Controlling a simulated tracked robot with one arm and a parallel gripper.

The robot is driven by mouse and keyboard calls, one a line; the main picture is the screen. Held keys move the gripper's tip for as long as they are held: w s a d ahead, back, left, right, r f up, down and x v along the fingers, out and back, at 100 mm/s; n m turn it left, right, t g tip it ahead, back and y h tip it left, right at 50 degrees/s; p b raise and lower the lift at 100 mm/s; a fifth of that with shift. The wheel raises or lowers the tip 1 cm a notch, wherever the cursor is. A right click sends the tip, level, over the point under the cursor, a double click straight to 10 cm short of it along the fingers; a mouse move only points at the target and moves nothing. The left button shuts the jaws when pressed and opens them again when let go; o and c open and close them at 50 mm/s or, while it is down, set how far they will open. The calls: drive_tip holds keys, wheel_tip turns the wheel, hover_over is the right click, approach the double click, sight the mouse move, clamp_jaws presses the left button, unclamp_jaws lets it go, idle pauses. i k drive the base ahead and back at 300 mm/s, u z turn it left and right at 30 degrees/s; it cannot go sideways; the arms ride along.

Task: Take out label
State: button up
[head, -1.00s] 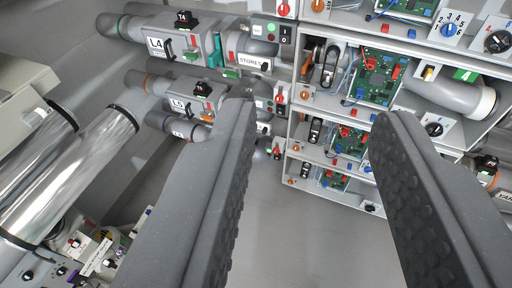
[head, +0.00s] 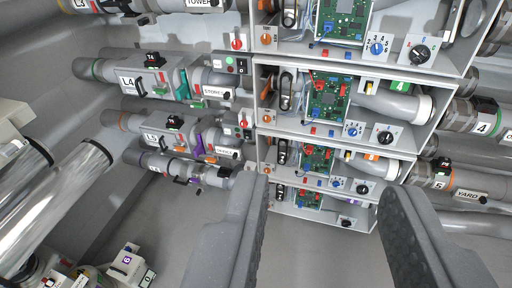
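My gripper (head: 322,190) is open and empty, its two dark fingers wide apart at the bottom of the head view. Several white labels sit on the tube units: L4 (head: 128,82), STORES (head: 215,91) and L5 (head: 152,137) on the left, YARD (head: 470,195) on the right. A TOWER label (head: 199,3) is cut by the top edge. Which label the task means cannot be told. The gripper touches none of them; the left fingertip is below and right of the left tube units.
A grey shelf cabinet (head: 262,150) with green circuit boards (head: 330,100), switches and knobs stands ahead between the tube rows. Shiny metal pipes (head: 60,200) run at the left. Small boxes (head: 128,260) lie lower left. Grey floor shows between the fingers.

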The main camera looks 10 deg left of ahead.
sight(235, 153)
drive_tip(key=z, duration=0.35)
drive_tip(key=i, duration=1.75)
drive_tip(key=u, duration=0.75)
